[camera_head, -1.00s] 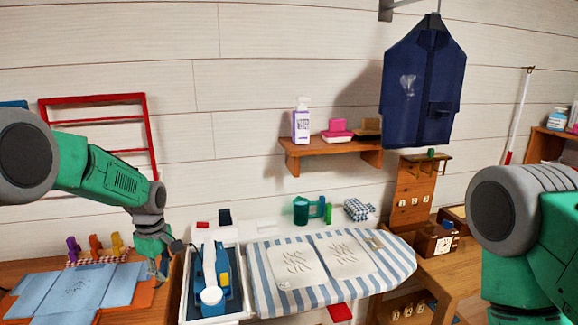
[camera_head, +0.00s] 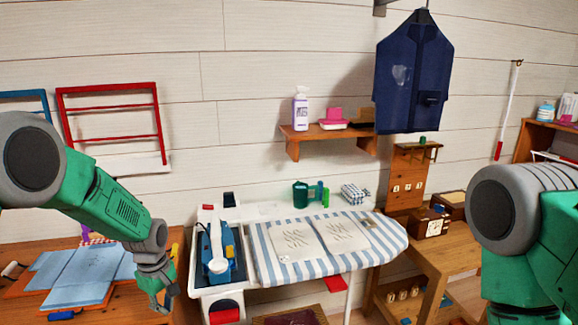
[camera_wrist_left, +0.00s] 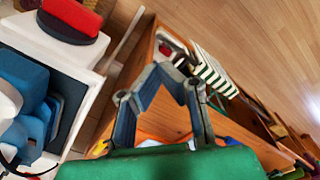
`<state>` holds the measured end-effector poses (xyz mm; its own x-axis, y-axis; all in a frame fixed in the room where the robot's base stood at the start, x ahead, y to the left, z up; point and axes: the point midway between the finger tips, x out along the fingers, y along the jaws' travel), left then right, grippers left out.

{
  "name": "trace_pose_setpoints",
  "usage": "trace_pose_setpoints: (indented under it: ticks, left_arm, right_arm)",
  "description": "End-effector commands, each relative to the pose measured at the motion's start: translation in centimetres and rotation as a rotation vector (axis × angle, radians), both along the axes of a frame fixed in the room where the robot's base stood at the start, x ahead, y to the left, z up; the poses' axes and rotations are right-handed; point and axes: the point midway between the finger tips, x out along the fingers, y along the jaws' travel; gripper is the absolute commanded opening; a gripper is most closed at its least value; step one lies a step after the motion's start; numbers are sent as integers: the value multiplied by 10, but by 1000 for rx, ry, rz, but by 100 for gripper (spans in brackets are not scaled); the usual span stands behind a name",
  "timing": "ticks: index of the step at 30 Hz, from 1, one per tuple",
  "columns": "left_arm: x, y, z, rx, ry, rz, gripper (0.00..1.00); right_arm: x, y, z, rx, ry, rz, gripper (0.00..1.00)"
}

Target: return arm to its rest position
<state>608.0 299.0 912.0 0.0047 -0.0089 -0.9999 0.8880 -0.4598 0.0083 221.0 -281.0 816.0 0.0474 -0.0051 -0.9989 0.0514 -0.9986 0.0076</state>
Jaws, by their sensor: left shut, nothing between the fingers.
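My left arm is green and grey and comes in from the left. Its gripper (camera_head: 160,297) is shut and empty, beside the right end of the wooden desk, left of the white ironing station. In the left wrist view my left gripper (camera_wrist_left: 178,76) shows its fingers drawn together with nothing held, over the orange-brown wooden furniture (camera_wrist_left: 170,115). My right arm (camera_head: 520,235) shows only as a large green and grey link at the right edge. Its gripper is out of view.
The white station (camera_head: 196,275) holds a blue iron (camera_head: 217,255). The striped ironing board (camera_head: 390,238) with pale folded pieces is right of it. The desk (camera_head: 25,310) bears blue cloth (camera_head: 85,275). A wooden side table (camera_head: 455,262) stands near my right arm.

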Motion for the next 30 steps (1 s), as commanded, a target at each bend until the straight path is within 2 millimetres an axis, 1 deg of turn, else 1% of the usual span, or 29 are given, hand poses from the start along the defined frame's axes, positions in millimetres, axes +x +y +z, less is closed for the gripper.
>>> trace_pose_setpoints:
  ticks: [1,5,8,9,11,12,14,15,16,18,21,22,24,26,27,30]
  left_arm:
    - [-12,-2,-18,-1,5,-34,0]
    - [-44,-8,-60,-4,2,-143,0]
    - [-80,-14,-99,-7,1,-255,0]
    - [-100,-16,-117,-8,1,-311,0]
    - [-135,-19,-145,-10,-2,-407,0]
    - [-161,-21,-163,-9,-4,-477,0]
    - [-202,-23,-185,-7,-9,-586,0]
    - [-230,-23,-196,-4,-12,-660,0]
    - [-251,-23,-203,-1,-15,-716,0]
    - [-295,-23,-212,7,-21,-837,0]
    - [-344,-21,-214,20,-28,-981,0]
    - [-355,-20,-213,24,-30,-1015,0]
    - [-374,-19,-209,32,-34,-1079,0]
    - [-384,-18,-206,38,-37,-1115,0]
    - [-388,-18,-205,39,-38,-1132,0]
    - [-392,-17,-202,43,-41,-1147,0]
  right_arm:
    - [0,0,-6,0,1,0,40]
    - [-1,0,-17,0,1,0,40]
    - [-1,0,-29,0,1,0,40]
    - [-1,0,-35,0,1,0,40]
    - [-1,0,-45,0,1,0,40]
    - [-1,0,-53,0,1,0,40]
    - [-1,0,-64,0,1,0,40]
    - [-1,0,-71,0,1,0,40]
    - [-1,0,-76,0,1,0,40]
    - [-1,0,-87,0,2,0,40]
    - [-1,0,-98,0,2,0,40]
    - [-1,0,-101,0,2,0,40]
    - [-1,0,-105,0,1,0,40]
    - [-1,0,-107,0,1,0,40]
    - [-1,0,-107,0,1,0,40]
    - [-1,0,-107,0,1,0,40]
